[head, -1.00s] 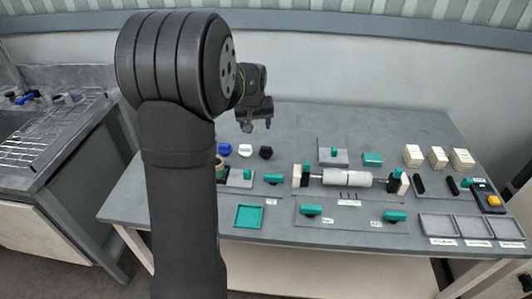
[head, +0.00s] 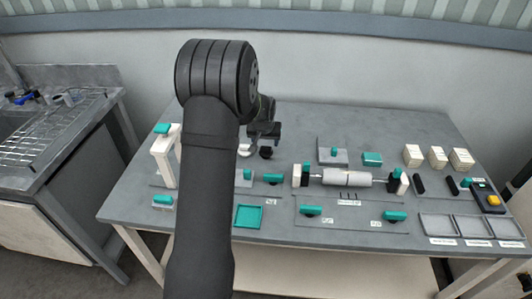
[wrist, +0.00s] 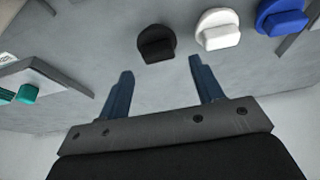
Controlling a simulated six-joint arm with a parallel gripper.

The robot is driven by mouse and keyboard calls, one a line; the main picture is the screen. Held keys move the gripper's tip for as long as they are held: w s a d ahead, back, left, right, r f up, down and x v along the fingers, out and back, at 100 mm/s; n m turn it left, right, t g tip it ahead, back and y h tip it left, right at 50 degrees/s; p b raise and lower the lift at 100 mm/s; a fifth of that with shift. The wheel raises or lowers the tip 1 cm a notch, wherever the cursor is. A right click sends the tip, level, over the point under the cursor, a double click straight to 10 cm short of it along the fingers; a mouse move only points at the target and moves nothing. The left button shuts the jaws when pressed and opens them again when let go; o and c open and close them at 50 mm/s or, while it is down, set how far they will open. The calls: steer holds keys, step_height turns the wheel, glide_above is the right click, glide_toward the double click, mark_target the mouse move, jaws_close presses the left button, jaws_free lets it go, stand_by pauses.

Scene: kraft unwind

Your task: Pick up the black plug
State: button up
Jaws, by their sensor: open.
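The black plug (wrist: 156,44) is a round disc with a raised block grip. It stands on the grey table (wrist: 90,35) in the wrist view, ahead of and between my open fingers. In the head view the black plug (head: 266,153) shows just below my gripper (head: 264,138). My gripper also shows in the wrist view (wrist: 160,85), with two blue fingers spread apart and nothing between them. The fingertips appear short of the plug and not touching it.
A white plug (wrist: 218,30) and a blue plug (wrist: 283,17) stand in a row beside the black one. A grey plate with a teal handle (head: 333,153) is to the right. A roller (head: 347,177), cream blocks (head: 437,156) and grey trays (head: 472,227) lie further right.

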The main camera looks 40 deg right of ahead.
mark_target(266, 148)
steer(key=shift+x, duration=2.7)
steer(key=shift+s+a+f, duration=0.1)
steer(key=shift+s+a, duration=0.05)
steer(key=shift+s, duration=0.05)
steer(key=c, duration=0.7)
